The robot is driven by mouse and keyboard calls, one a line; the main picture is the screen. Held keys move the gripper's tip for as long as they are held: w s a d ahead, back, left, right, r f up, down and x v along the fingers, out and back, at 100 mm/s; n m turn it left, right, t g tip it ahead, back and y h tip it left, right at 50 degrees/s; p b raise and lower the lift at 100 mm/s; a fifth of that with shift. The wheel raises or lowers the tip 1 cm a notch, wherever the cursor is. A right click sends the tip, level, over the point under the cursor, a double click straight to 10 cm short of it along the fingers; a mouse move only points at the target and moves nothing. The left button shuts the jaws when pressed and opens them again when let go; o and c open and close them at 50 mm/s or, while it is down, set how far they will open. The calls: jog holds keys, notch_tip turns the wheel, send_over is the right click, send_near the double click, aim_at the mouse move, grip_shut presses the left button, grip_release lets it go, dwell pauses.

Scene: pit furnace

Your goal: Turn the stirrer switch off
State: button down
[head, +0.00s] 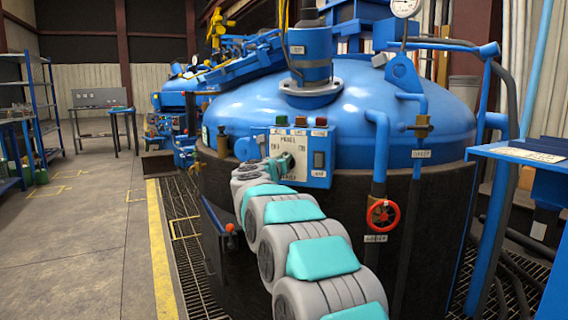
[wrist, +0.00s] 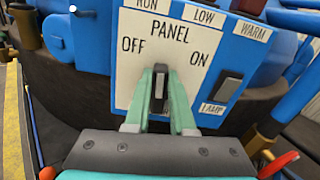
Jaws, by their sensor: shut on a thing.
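The control panel (head: 317,178) is a blue box on the side of the big blue-domed vessel. Its white plate (wrist: 127,62) reads PANEL, with OFF on the left and ON on the right. The stirrer switch (wrist: 158,88) is a dark narrow handle low between these words. It looks roughly upright in the wrist view, and its base is hidden by my fingers. My gripper (wrist: 160,95) has its teal fingers shut on the handle, one on each side. In the head view my gripper (head: 287,163) is at the panel front, and my arm hides part of it.
A dark rocker (wrist: 228,91) sits right of the plate. Blue pipes and a red valve wheel (head: 383,215) stand to the right. Open floor (head: 90,250) lies to the left.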

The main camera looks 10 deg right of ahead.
jog(key=shift+w+a+f+n+p, duration=0.1)
jog(key=shift+a+n+p, duration=0.1)
jog(key=shift+n+p, duration=0.75)
jog(key=shift+w+a+f+n+p, duration=0.1)
jog(key=shift+a+n+p, duration=0.2)
jog(key=shift+n, duration=1.3)
jog(key=shift+w+a+f+n+p, duration=0.15)
jog(key=shift+n+p, duration=0.55)
jog(key=shift+n, duration=0.55)
jog(key=c, duration=0.8)
grip_release()
jog(key=shift+o, duration=0.2)
jog(key=shift+s, duration=0.15)
